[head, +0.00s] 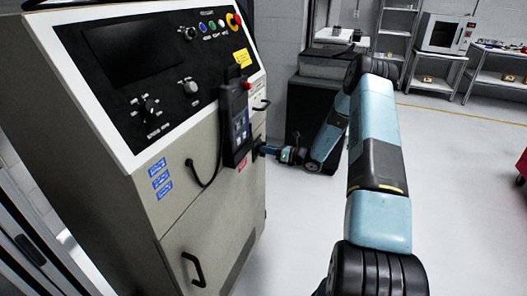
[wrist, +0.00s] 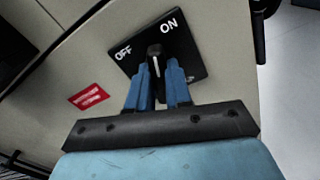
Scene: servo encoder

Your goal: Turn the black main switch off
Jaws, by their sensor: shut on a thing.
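The black main switch (wrist: 154,50) shows in the wrist view on a black plate (wrist: 190,45) marked OFF at the left and ON at the right. Its white mark points up in the picture, between the two words. My gripper (wrist: 156,75) has its blue fingers on either side of the switch knob and is shut on it. In the head view my gripper (head: 270,151) reaches the cabinet's side below the hanging pendant; the switch itself is hidden there.
The cabinet (head: 215,215) fills the left, with a hanging pendant (head: 235,120), its cable and black handles (head: 193,268) near my gripper. A red label (wrist: 88,96) is left of the switch plate. Open floor (head: 465,190) lies to the right; shelves stand behind.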

